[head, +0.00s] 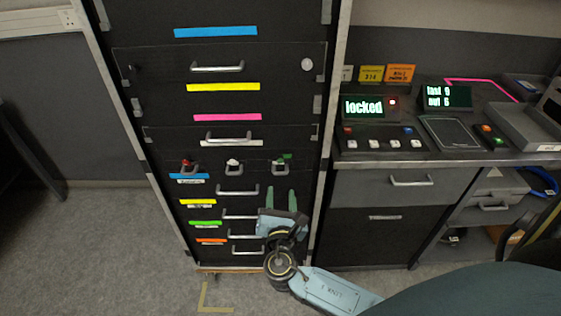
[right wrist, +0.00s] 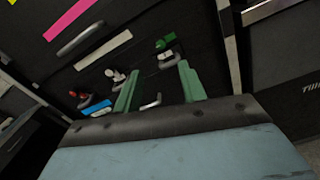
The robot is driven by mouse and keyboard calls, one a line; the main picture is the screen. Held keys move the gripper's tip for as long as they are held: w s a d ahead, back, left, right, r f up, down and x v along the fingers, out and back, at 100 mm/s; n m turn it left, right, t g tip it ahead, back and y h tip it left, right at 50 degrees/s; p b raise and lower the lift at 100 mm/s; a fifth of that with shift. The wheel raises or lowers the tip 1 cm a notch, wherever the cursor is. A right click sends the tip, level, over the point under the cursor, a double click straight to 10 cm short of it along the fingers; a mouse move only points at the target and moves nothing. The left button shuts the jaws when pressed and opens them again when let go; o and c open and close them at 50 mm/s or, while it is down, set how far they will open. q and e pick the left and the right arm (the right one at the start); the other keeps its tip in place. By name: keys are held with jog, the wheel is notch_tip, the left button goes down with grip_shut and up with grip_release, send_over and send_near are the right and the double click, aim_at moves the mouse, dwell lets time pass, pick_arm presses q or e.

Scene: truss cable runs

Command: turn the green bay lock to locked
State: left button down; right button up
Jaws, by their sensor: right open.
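The green bay lock (head: 280,161) is a small green-marked fitting at the right end of a row of three on the black cabinet. It also shows in the right wrist view (right wrist: 165,43), beyond and between the fingertips. Its exact turn angle is too small to tell. My right gripper (head: 281,194) is open and empty just below it in the head view, its two green fingers pointing up at the cabinet. In the right wrist view the gripper (right wrist: 160,68) has a drawer handle (right wrist: 151,103) showing between its fingers. My left gripper is not in view.
A red lock (head: 187,164) and a white lock (head: 233,163) sit left of the green one. Several drawer handles stick out below. A display (head: 364,107) on the bench at right reads "locked", with a red light. Clear floor (head: 110,240) lies left of the cabinet.

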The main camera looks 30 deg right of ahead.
aim_at(280, 161)
jog(key=b+x, duration=0.1)
jog(key=x, duration=1.1)
jog(key=shift+w+d, duration=0.2)
jog(key=shift+w, duration=0.05)
jog(key=shift+f, duration=0.1)
grip_shut()
